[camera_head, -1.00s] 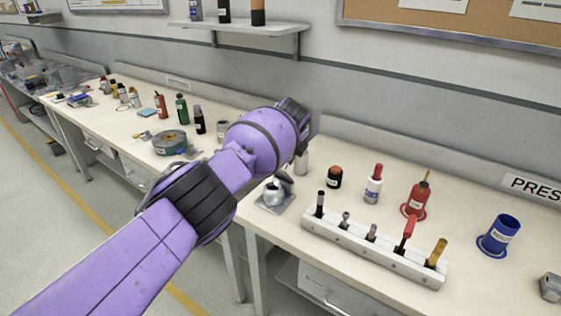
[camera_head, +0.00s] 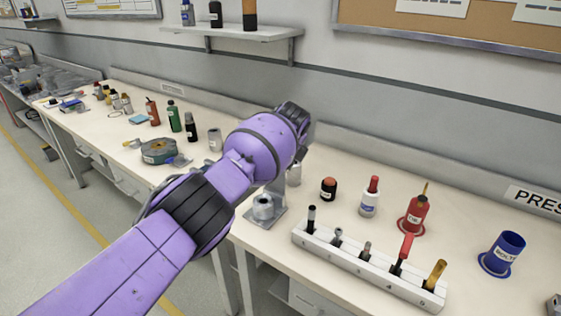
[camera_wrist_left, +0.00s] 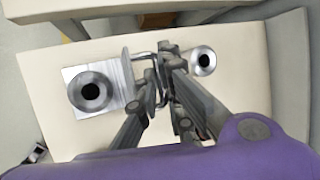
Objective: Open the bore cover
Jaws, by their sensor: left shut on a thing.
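The bore block, a grey metal cylinder with a dark round bore (camera_wrist_left: 90,92), stands on a square metal plate (camera_wrist_left: 70,76) in the left wrist view. It also shows in the head view (camera_head: 263,207), below my left forearm. The bore is uncovered. The bore cover (camera_wrist_left: 127,75) stands about upright, seen nearly edge-on, at the plate's right side. In the head view the cover (camera_head: 278,190) rises behind the cylinder, its top hidden by my arm. My left gripper (camera_wrist_left: 157,62) is shut on the cover's handle. My right gripper is out of view.
A grey metal cylinder (camera_wrist_left: 203,61) stands close right of my left gripper. A white rack (camera_head: 368,262) with several upright tools is at the front right. Bottles (camera_head: 369,198) and a blue cup (camera_head: 502,252) stand behind and right.

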